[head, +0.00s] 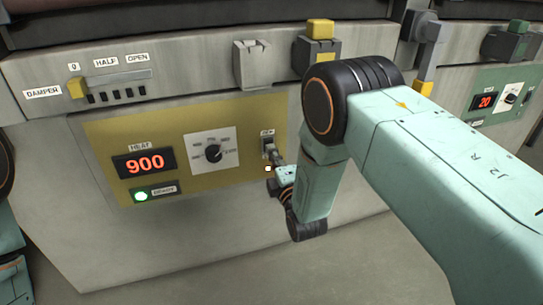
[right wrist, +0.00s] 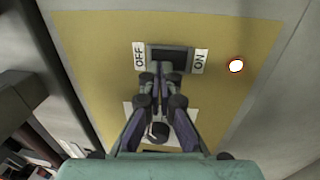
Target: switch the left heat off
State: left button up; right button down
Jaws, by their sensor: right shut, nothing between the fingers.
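The left heat panel (head: 110,188) is yellow, with a red display (head: 145,163) reading 900 under a HEAT label. Its switch (head: 265,145) sits at the panel's right side, partly hidden by my right gripper (head: 274,154). In the right wrist view the switch (right wrist: 171,54) is a dark rectangle between an OFF label (right wrist: 139,56) and an ON label (right wrist: 199,61). My right gripper (right wrist: 160,73) is shut and empty, its fingertips at the switch's lower edge; I cannot tell whether they touch. A small lamp (right wrist: 236,66) glows beyond the ON label. The lever position is hidden.
Another green panel at right has a display (head: 485,102) reading 20.

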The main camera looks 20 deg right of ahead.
jog(key=shift+w+r, duration=0.1)
jog(key=shift+w, duration=0.45)
jog(key=shift+w+r, duration=0.2)
jog(key=shift+w, duration=0.15)
